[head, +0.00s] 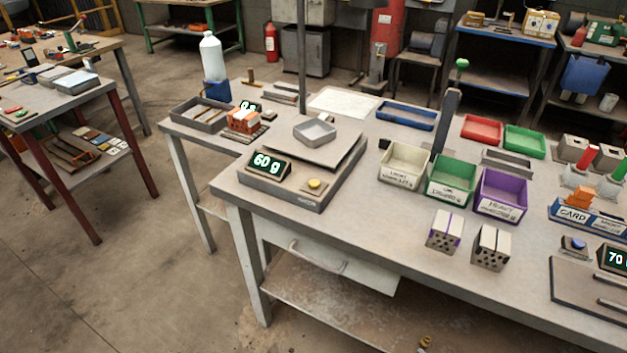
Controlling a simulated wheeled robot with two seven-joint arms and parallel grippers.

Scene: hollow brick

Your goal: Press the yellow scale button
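The scale (298,203) stands near the left end of the workbench. Its yellow button (314,184) is on the sloped front, right of a display (265,166) that reads 60 g in green. A small grey tray (314,133) sits on the scale's flat pan (290,150) and looks empty. Nothing covers the button. Neither of my grippers shows in the head view.
White, green and purple bins (501,197) stand right of the scale. Two perforated blocks (445,231) (490,249) sit near the front edge. A second display (614,259) reads 70, by a blue button (574,243). The bench surface in front of the bins is mostly clear.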

